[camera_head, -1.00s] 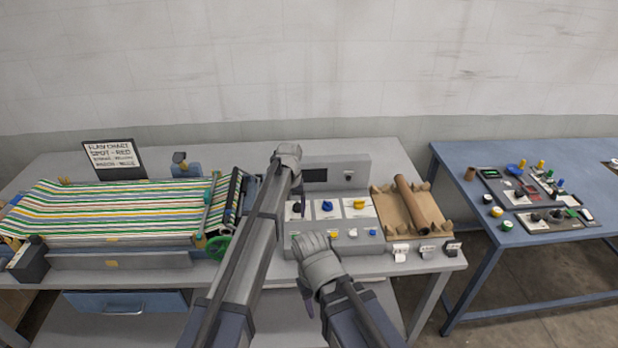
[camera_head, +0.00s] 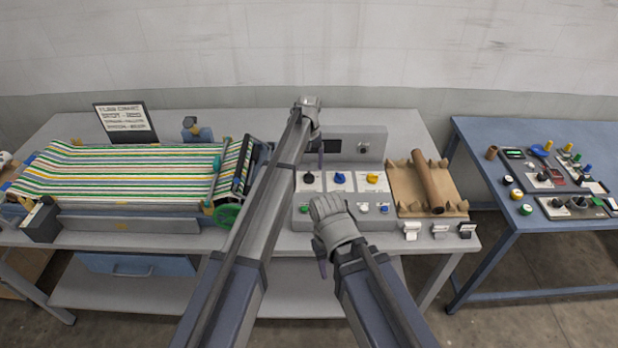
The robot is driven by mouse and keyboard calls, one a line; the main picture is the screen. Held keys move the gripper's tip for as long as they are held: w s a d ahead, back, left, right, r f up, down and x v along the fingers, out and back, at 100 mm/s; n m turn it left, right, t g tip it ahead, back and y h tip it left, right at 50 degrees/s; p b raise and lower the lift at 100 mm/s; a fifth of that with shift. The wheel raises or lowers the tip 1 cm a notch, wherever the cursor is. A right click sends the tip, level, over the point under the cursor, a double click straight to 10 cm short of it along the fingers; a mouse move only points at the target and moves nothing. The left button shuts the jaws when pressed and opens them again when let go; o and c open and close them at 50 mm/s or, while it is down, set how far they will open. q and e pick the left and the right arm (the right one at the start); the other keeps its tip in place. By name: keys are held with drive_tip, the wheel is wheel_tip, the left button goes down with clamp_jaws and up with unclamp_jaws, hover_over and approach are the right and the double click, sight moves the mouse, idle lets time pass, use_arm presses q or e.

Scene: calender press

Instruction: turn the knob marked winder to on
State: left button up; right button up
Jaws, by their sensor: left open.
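The grey control panel (camera_head: 284,218) carries a row of three knobs on white plates: a black knob (camera_head: 309,178), a blue knob (camera_head: 340,178) and a yellow knob (camera_head: 372,179). Their labels are too small to read, so I cannot tell which is marked winder. My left gripper (camera_head: 321,156) hangs fingers down just above the plates of the black and blue knobs, apart from them and holding nothing that shows. My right gripper (camera_head: 322,268) is low in front of the panel, mostly hidden by its wrist; its jaws cannot be made out.
A striped roller press (camera_head: 130,180) stands left, a brown roll (camera_head: 427,180) on a cradle right. A blue table (camera_head: 500,262) with small parts stands further right.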

sight(309, 174)
use_arm(q)
wheel_tip(309, 174, down, 5)
drive_tip(key=b, duration=0.3)
drive_tip(key=shift+r+b, duration=0.1)
drive_tip(key=shift+b, duration=0.3)
clamp_jaws()
